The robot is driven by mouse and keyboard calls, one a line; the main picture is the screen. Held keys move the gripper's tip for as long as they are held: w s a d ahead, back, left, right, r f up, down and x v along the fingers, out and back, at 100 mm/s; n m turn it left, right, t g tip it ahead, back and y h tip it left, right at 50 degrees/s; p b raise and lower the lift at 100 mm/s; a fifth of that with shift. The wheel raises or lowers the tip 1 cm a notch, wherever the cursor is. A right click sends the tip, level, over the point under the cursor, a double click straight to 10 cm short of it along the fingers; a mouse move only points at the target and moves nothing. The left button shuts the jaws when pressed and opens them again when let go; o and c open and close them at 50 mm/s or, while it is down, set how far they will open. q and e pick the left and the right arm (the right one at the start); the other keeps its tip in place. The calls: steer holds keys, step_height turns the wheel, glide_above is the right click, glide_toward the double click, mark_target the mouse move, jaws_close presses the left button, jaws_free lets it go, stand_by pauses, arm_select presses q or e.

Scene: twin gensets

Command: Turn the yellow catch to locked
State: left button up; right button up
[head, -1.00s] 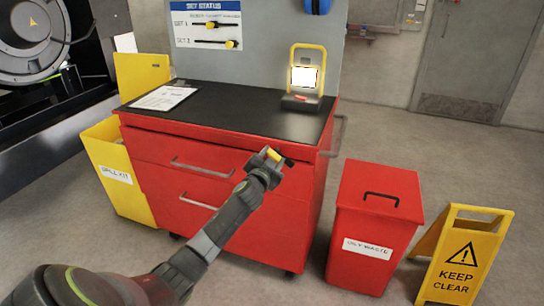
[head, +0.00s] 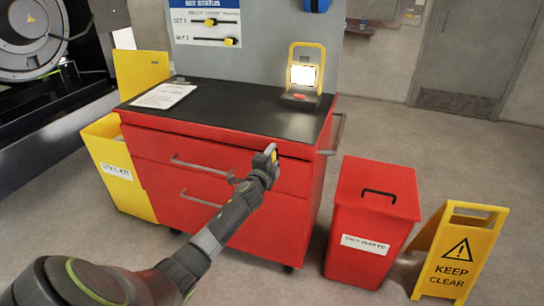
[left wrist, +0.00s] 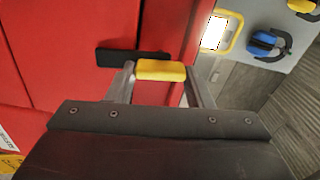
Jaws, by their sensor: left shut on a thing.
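The yellow catch (left wrist: 160,70) sits between the fingertips of my left gripper (left wrist: 163,78) in the left wrist view, with a finger at each end. A black bar (left wrist: 130,57) lies against the red cabinet face just beyond the catch, mostly to its left. In the head view my left gripper (head: 270,154) is at the upper right front of the red cabinet (head: 225,175), and only a small bit of yellow shows there. The gripper hides most of the catch in that view. My right gripper is in neither view.
A lit yellow-framed lamp (head: 304,75) and a paper sheet (head: 163,96) are on the black cabinet top. A red bin (head: 375,215) and a yellow floor sign (head: 460,250) stand to the right. A yellow spill-kit bin (head: 118,180) stands left.

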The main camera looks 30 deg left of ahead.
arm_select(q)
steer(key=shift+f+m, duration=0.1)
steer(key=shift+m, duration=0.6)
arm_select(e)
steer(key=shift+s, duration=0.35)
arm_select(q)
steer(key=o, duration=1.2)
steer(key=shift+c, duration=0.2)
steer(key=shift+o, duration=1.1)
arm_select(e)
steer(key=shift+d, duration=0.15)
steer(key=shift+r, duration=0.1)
arm_select(q)
steer(key=shift+s, duration=0.1)
